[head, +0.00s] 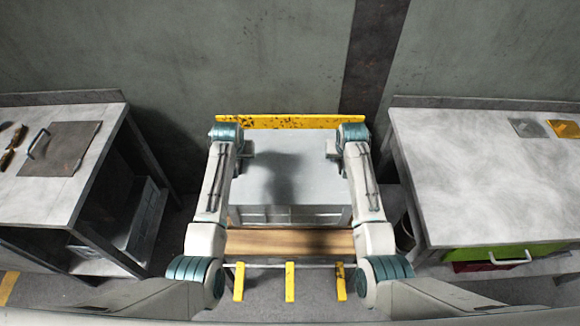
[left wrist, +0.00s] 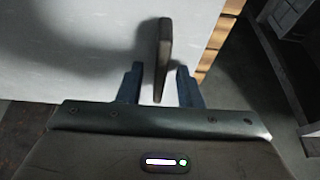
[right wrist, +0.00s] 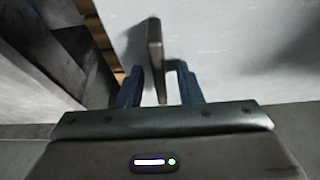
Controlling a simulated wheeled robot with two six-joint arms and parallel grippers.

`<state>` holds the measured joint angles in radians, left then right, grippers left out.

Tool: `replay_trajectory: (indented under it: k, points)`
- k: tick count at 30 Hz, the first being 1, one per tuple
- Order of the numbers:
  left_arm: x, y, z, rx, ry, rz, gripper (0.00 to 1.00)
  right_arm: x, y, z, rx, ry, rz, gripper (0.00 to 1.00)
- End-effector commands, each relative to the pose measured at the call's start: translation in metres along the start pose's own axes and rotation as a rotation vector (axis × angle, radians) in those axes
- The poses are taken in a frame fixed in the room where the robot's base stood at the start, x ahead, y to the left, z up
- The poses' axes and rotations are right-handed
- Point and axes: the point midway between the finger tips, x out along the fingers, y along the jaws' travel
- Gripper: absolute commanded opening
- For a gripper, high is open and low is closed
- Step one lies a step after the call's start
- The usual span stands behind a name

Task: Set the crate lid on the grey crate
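The crate lid (head: 290,180) is a flat light grey panel on top of the grey crate (head: 300,215), between my arms. Its edges look lined up with the crate, but I cannot tell whether it is fully seated. My left gripper (head: 248,152) is at its left side; in the left wrist view the fingers (left wrist: 160,85) stand apart on both sides of an upright dark handle (left wrist: 164,45). My right gripper (head: 332,150) is at its right side, fingers (right wrist: 160,85) also apart around a similar handle (right wrist: 154,45). Gaps show beside both handles.
The crate stands on a wooden pallet (head: 290,242) with yellow posts (head: 290,282) in front and a yellow bar (head: 290,122) behind. A left bench (head: 95,110) carries a dark plate with a handle (head: 60,148). A right bench (head: 480,170) has a green drawer (head: 460,256).

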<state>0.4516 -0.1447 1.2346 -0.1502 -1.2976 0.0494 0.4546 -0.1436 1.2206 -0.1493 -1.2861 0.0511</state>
Motion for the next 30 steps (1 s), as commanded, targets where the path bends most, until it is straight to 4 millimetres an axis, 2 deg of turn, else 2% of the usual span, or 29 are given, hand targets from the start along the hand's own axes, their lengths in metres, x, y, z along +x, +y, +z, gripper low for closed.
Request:
replay_trajectory:
  k: [5, 12, 18, 25, 30]
  points:
    - [-0.024, 0.000, 0.000, -0.001, 0.004, 0.001, 0.33, 0.000, 0.000, 0.000, 0.000, 0.000, 0.000, 0.33]
    - [-0.076, 0.001, 0.000, -0.001, 0.005, 0.002, 0.33, 0.000, 0.000, 0.000, 0.000, 0.000, 0.000, 0.33]
    - [-0.107, 0.000, 0.000, 0.000, 0.003, 0.000, 0.33, 0.000, 0.000, 0.000, 0.000, 0.000, 0.000, 0.33]
    - [-0.117, 0.000, 0.001, 0.000, 0.001, 0.000, 0.33, -0.007, 0.000, -0.001, 0.000, 0.002, 0.000, 0.33]
    - [-0.117, 0.000, 0.001, 0.000, 0.001, 0.000, 0.33, -0.032, 0.000, 0.000, 0.002, 0.003, 0.000, 0.33]
